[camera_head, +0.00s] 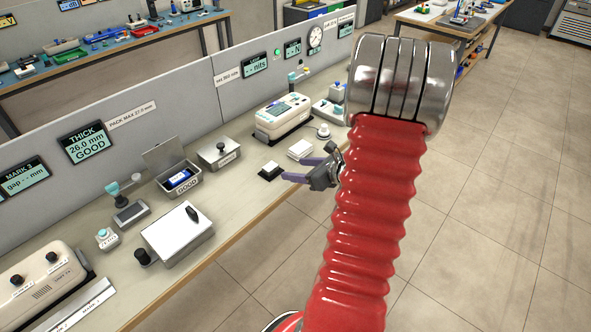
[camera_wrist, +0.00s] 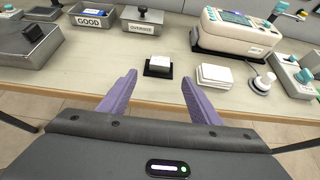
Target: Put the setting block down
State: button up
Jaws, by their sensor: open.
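A small pale block (camera_wrist: 160,62), which looks like the setting block, rests on a black pad (camera_wrist: 153,73) on the bench in the wrist view. The black pad also shows in the head view (camera_head: 270,172). My gripper (camera_wrist: 158,92) is open, its two purple fingers spread apart with nothing between them. The block lies ahead of the fingertips, apart from them, roughly in line with the gap. In the head view my gripper (camera_head: 292,168) hangs by the bench's front edge, partly hidden by my red arm.
A stack of white plates (camera_wrist: 219,77) lies right of the pad. Behind are a pale instrument (camera_wrist: 238,30), the OVERSIZE box (camera_wrist: 144,24) and the GOOD bin (camera_head: 182,184) holding a blue pack. The thickness display (camera_head: 87,143) reads 26.0 mm GOOD. Bare bench lies left of the pad.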

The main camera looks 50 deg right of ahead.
dwell(0.6)
jog(key=w+a+r+n+g+y, duration=0.1)
jog(key=a+r+n+g+y, duration=0.15)
jog(key=a+n, duration=0.45)
jog(key=a+r+n+g+y, duration=0.1)
jog(key=a+r+n, duration=0.3)
jog(key=a, duration=0.7)
jog(key=w+a+r+n+g+y, duration=0.1)
jog(key=a+r+n+g+y, duration=0.1)
jog(key=a+r+n, duration=0.45)
jog(key=s+a+r+n+h, duration=0.2)
jog(key=s+a+n, duration=0.4)
jog(key=n, duration=0.3)
jog(key=s+a+r+n+g+h, duration=0.1)
jog(key=s+a+r+n+h, duration=0.2)
jog(key=s+a+n, duration=0.4)
jog(key=shift+s+a+r+n+h, duration=0.4)
jog(key=shift+s+n, duration=0.35)
jog(key=shift+n, duration=0.3)
